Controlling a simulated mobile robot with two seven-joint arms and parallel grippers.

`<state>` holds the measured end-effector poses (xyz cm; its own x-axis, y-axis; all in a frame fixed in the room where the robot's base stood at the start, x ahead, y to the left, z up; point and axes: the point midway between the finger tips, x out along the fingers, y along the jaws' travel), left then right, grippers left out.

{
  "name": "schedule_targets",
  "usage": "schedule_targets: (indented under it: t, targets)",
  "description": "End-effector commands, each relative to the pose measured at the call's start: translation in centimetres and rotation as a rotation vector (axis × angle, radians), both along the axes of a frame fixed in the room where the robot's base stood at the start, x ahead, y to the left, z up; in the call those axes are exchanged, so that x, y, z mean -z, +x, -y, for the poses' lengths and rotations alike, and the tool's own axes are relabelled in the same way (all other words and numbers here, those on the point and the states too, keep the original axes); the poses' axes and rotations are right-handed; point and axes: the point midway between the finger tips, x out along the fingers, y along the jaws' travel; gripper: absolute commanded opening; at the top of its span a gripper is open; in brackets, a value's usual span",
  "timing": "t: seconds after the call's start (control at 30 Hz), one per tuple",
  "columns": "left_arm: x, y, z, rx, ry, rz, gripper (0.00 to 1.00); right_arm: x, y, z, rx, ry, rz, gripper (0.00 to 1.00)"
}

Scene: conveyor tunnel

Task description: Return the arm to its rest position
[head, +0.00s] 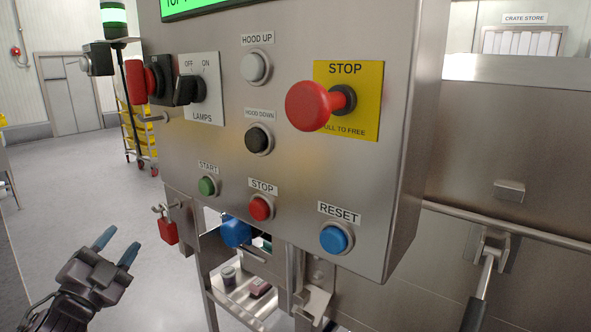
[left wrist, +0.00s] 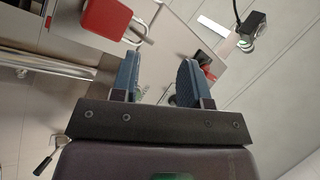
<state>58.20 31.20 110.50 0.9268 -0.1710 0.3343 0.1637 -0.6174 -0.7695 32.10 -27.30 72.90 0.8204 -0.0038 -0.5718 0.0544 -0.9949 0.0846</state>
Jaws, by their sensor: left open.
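My left gripper (head: 117,250) is at the lower left of the head view, left of the steel control panel (head: 290,180) and apart from it. Its two blue-tipped fingers point up and are spread with nothing between them. In the left wrist view the open fingers (left wrist: 160,82) show from behind, with a gap between them. My right gripper is in neither view.
The panel carries a large red stop knob (head: 310,105), a blue reset button (head: 335,238) and a lamps switch (head: 190,90). A red padlock (head: 167,230) hangs below its left edge, near my gripper. Open floor (head: 60,200) lies to the left.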

Motion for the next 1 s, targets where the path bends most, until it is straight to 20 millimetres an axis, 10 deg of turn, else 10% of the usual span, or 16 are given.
schedule_targets:
  t: [0.27, 0.5, 0.8, 1.0]
  targets:
    - [17.0, -4.7, 0.2, -0.051, -0.366, -0.443, 0.41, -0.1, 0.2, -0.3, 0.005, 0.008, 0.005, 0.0]
    - [28.9, -13.1, 2.5, -0.116, -0.637, -0.741, 0.41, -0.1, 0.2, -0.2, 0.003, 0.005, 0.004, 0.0]
    - [36.4, -23.6, 4.3, -0.245, -0.789, -0.93, 0.41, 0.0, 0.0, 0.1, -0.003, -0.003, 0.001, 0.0]
    - [37.6, -26.1, 4.0, -0.28, -0.799, -0.967, 0.41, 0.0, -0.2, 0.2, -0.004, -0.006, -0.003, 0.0]
